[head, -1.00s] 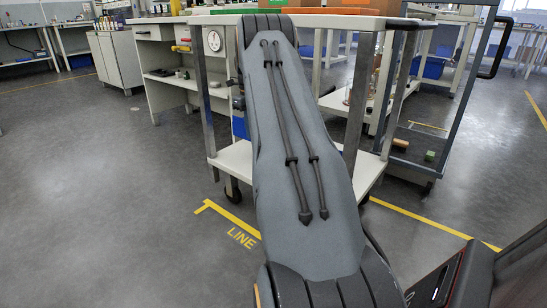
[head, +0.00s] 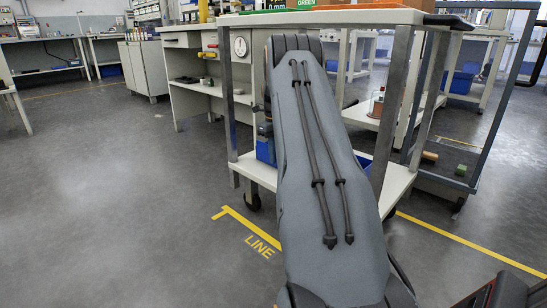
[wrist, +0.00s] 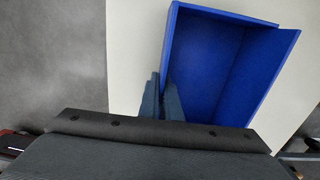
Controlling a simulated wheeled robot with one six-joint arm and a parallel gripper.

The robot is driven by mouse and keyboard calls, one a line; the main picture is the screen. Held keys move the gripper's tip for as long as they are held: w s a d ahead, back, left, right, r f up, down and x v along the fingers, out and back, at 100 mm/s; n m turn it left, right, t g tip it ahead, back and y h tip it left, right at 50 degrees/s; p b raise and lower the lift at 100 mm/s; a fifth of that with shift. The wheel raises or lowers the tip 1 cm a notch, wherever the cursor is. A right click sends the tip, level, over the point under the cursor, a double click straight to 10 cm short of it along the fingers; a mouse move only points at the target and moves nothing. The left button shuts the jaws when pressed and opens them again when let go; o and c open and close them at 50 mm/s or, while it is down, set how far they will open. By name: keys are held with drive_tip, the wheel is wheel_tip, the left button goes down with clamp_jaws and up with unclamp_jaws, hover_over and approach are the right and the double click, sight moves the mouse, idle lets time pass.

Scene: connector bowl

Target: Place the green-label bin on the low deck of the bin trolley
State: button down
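The bin trolley (head: 335,17) has a white top deck and a white low deck (head: 262,174). A blue bin (head: 265,150) shows in part at low-deck level behind my arm; its label is hidden. In the wrist view the empty bin (wrist: 232,65) lies over the white low deck (wrist: 133,50). My gripper (wrist: 161,97) has one finger outside and one inside the bin's left wall, close together on it. The gripper is hidden in the head view. I cannot tell whether the bin's base touches the deck.
A green area marked GREEN (head: 306,3) is on the trolley's top deck. Metal posts (head: 395,110) frame the low deck. A grey cart (head: 450,182) with small blocks stands at the right. Floor at the left is open beside a yellow LINE marking (head: 262,246).

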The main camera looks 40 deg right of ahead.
drive_tip(key=shift+f, duration=0.1)
drive_tip(key=c, duration=2)
unclamp_jaws()
wheel_tip(320, 180, up, 8)
drive_tip(key=p, duration=0.4)
drive_tip(key=shift+f+p, duration=0.1)
drive_tip(key=shift+p, duration=0.2)
